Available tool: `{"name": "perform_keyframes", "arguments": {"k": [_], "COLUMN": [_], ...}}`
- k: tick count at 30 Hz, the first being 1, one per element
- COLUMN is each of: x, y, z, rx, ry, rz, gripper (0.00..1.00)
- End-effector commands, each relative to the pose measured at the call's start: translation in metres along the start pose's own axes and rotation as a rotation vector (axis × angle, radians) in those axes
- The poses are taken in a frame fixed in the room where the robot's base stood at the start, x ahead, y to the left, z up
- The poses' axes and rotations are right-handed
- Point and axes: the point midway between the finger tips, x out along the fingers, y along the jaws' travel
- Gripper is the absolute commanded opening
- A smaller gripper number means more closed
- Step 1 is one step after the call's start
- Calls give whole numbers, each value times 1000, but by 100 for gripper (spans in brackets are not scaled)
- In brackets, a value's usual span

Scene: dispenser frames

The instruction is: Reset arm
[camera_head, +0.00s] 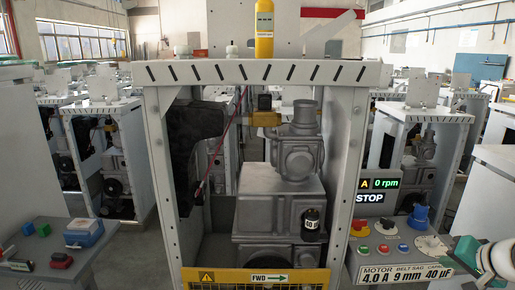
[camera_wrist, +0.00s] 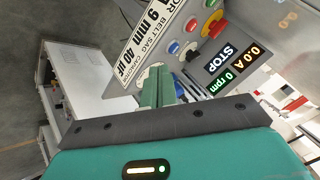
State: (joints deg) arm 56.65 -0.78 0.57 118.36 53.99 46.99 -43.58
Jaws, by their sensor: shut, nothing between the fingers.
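My gripper (camera_head: 466,248) shows at the lower right of the head view, green with a white wrist part behind it. It is over the right end of the control panel (camera_head: 352,270). In the wrist view the green fingers of my gripper (camera_wrist: 158,84) are together and hold nothing. They point at the panel beside its white label plate (camera_wrist: 150,45) and a round dial. I cannot tell whether the fingertips touch the panel. The display (camera_wrist: 225,65) reads 0.0 A, 0 rpm and STOP.
The dispenser frame (camera_head: 156,160) stands ahead, with a grey machine (camera_head: 275,190) inside and a yellow FWD plate (camera_head: 225,278) at its base. A yellow cylinder (camera_head: 264,30) stands on top. The panel carries a blue knob (camera_head: 418,217) and several coloured buttons. Similar frames fill the hall behind.

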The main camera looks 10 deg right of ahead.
Motion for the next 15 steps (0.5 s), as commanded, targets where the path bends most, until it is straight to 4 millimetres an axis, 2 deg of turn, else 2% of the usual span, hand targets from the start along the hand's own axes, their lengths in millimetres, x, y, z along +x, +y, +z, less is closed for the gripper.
{"name": "perform_keyframes", "arguments": {"k": [1, 3, 8, 15], "x": [-1, 2, 4, -1], "y": [1, -20, -55, -110], "z": [0, 11, 35, 86], "rx": [1, -33, -94, -215], "ry": [2, -28, -86, -181], "rz": [1, -4, -3, 5], "gripper": [0, 0, 0, 0]}}
